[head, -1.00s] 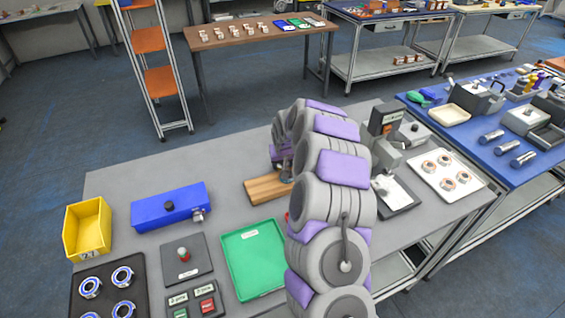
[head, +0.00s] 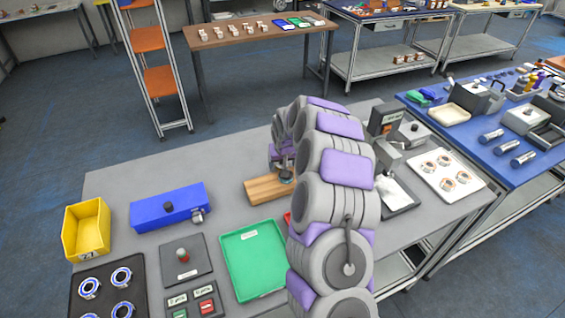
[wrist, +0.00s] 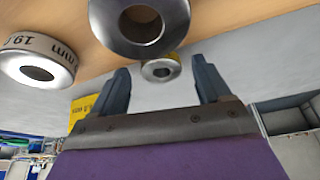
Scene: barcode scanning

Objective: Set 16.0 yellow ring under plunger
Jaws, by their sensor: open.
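My gripper (wrist: 160,78) is open in the wrist view, its two dark fingers spread apart. A small silver ring-like piece with a hole (wrist: 160,70) shows between the fingertips, and I cannot tell whether it touches them. A yellow surface with dark print (wrist: 84,112) shows partly behind the left finger; its shape is mostly hidden. A white-banded ring with dark print (wrist: 38,60) is at the left, and a dark round piece with a hole (wrist: 140,24) is at the top. I cannot make out which part is the plunger.
The wooden block (head: 266,189) lies beside my arm on the grey table. A green tray (head: 252,262), blue box (head: 170,206) and yellow bin (head: 86,228) stand to the left. A white tray with rings (head: 447,176) and a grey device (head: 388,150) are at the right.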

